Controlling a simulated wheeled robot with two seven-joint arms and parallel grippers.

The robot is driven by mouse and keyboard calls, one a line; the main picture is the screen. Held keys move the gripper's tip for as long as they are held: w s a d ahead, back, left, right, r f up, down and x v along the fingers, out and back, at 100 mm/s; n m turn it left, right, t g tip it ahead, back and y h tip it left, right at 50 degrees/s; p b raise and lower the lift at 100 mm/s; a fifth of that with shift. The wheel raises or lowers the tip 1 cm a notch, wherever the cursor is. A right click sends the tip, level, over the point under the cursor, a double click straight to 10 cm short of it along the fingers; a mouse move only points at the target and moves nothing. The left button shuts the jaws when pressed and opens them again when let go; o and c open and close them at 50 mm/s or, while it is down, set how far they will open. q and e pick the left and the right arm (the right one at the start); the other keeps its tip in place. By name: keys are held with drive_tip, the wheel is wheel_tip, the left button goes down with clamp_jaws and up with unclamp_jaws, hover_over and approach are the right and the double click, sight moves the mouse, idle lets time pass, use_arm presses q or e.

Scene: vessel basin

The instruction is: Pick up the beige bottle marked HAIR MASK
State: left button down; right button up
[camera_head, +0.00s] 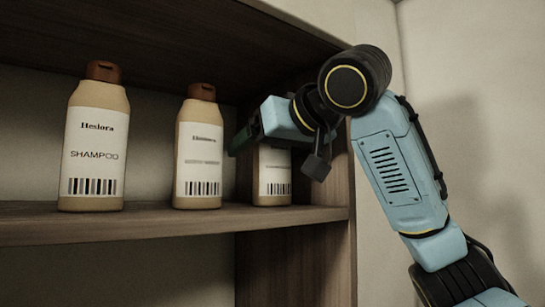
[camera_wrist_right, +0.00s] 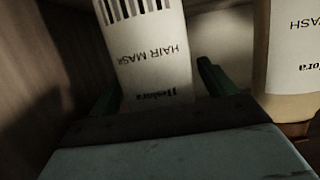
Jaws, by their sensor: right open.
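The beige HAIR MASK bottle (camera_head: 272,187) stands upright on the shelf at the right end of the row, its upper part hidden behind my right gripper (camera_head: 240,138). In the right wrist view the bottle (camera_wrist_right: 150,62) appears upside down, with its HAIR MASK label readable. There the green fingers of my right gripper (camera_wrist_right: 158,90) are open, one on each side of the bottle. I cannot tell whether either finger touches it. My left gripper is not in view.
A similar bottle (camera_head: 198,155) stands close to the left; its label (camera_wrist_right: 300,45) ends in "ASH" in the right wrist view. A SHAMPOO bottle (camera_head: 94,140) stands farther left. The wooden shelf (camera_head: 140,226) has a board above and a side wall at right.

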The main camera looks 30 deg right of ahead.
drive_tip(key=c, duration=1.2)
drive_tip(key=shift+o, duration=0.2)
drive_tip(key=shift+r, duration=0.1)
